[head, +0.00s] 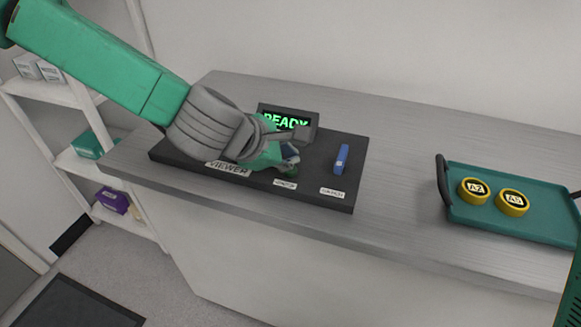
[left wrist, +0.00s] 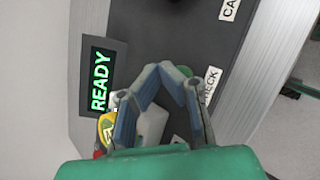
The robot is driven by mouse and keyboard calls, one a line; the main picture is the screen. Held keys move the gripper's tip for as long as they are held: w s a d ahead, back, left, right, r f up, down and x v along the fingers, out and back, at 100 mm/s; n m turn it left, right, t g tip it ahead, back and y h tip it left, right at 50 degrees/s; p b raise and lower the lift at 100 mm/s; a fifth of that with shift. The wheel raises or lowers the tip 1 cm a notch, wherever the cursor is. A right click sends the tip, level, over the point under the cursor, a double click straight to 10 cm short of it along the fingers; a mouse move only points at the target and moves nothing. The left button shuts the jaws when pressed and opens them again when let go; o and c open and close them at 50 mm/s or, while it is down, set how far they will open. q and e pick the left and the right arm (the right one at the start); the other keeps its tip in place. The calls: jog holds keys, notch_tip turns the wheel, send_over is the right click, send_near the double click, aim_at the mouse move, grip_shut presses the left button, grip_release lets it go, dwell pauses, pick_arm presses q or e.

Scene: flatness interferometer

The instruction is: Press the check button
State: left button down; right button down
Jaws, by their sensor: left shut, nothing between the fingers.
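The dark instrument panel (head: 330,140) lies on the bench, with a screen (head: 286,121) reading READY in green. The check button (left wrist: 184,70) shows as a bit of green just beyond my left fingertips in the left wrist view, mostly hidden by them. My left gripper (head: 292,160) is shut and empty, low over the panel at the button. It also shows in the left wrist view (left wrist: 170,78). I cannot tell whether the fingertips touch the button. My right gripper is not in view.
A blue lever-like piece (head: 341,158) stands on the panel's right part. A teal tray (head: 520,228) with two yellow round pieces, A2 (head: 474,191) and A5 (head: 512,203), lies at the right. The bench between panel and tray is clear. White shelves (head: 75,165) stand at the left.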

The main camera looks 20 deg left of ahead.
pick_arm(q)
jog(key=shift+f, duration=0.15)
dwell(0.5)
jog(key=shift+f, duration=0.25)
jog(key=shift+s+f+b, duration=0.1)
jog(key=shift+f+b, duration=0.3)
jog(key=shift+b, duration=0.15)
dwell(0.5)
jog(key=shift+r, duration=0.1)
jog(key=shift+r+p, duration=0.8)
jog(key=shift+p, duration=0.1)
notch_tip(320, 180, up, 5)
jog(key=p, duration=0.4)
jog(key=shift+p, duration=0.4)
